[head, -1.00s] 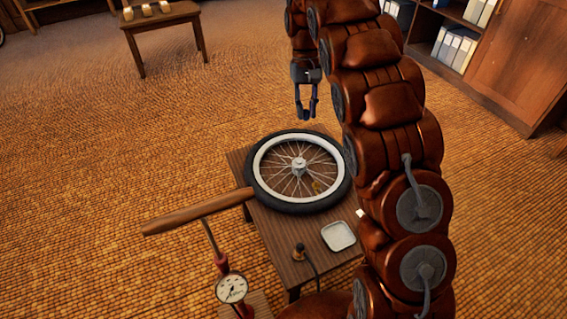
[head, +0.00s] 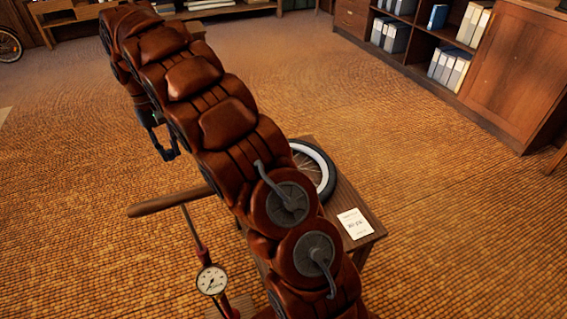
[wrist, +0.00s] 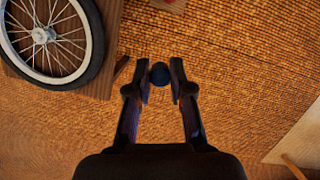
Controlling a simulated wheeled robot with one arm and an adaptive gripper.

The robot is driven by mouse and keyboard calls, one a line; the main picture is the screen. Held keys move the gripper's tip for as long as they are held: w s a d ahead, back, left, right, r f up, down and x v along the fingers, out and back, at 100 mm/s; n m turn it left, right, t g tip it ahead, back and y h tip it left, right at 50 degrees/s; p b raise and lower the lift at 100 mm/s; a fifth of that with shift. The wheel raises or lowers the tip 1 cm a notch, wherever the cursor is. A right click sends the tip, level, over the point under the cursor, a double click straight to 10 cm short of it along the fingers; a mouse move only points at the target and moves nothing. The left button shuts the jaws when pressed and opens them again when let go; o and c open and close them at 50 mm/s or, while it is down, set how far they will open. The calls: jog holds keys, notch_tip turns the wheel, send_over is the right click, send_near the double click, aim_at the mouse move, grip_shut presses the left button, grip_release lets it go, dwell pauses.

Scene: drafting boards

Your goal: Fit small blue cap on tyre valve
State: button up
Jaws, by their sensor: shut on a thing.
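My gripper (wrist: 159,73) is shut on a small round dark-blue cap (wrist: 160,74), held between its fingertips. In the head view my gripper (head: 167,155) hangs above the floor, left of the wheel; the cap is too small to make out there. The spoked bicycle wheel (head: 325,172), with a black and white tyre, lies on a low wooden table, partly hidden behind my arm. In the wrist view the wheel (wrist: 88,72) is at upper left, apart from the fingers. I cannot make out the tyre valve in either view.
The low table (head: 372,218) carries a white printed card (head: 355,223). A floor pump with a wooden handle (head: 165,203) and a round gauge (head: 212,280) stands left of my arm. A cabinet with shelves (head: 505,75) is at the back right. Open woven floor lies between.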

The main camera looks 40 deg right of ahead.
jog(key=s+d+f+m+t+y+p, duration=0.1)
jog(key=s+d+f+m+p, duration=0.1)
jog(key=d+f+m, duration=0.5)
jog(key=s+d+f+m+t+y+p, duration=0.1)
jog(key=s+d+m+y+p, duration=0.3)
jog(key=d, duration=0.7)
jog(key=s+d+f+m+t+h+p, duration=0.1)
jog(key=s+d+f+m, duration=0.2)
jog(key=s+d+m, duration=0.3)
jog(key=s+d+f+m+t+h, duration=0.1)
jog(key=s+d+f+m+t, duration=0.1)
jog(key=s+d+m, duration=0.45)
jog(key=shift+n, duration=0.65)
jog(key=shift+w+d+f+b, duration=0.2)
jog(key=shift+w+f+b, duration=0.2)
jog(key=shift+f+b, duration=0.55)
jog(key=shift+w+d+f+b, duration=0.25)
jog(key=shift+w+f+b, duration=0.2)
jog(key=shift+f, duration=0.95)
jog(key=shift+w+d+f+b, duration=0.2)
jog(key=shift+w+f+b, duration=0.15)
jog(key=shift+f+b, duration=0.65)
jog(key=shift+f, duration=0.2)
jog(key=shift+a+p, duration=0.15)
jog(key=shift+p, duration=0.45)
jog(key=shift+f, duration=1.3)
jog(key=o, duration=0.8)
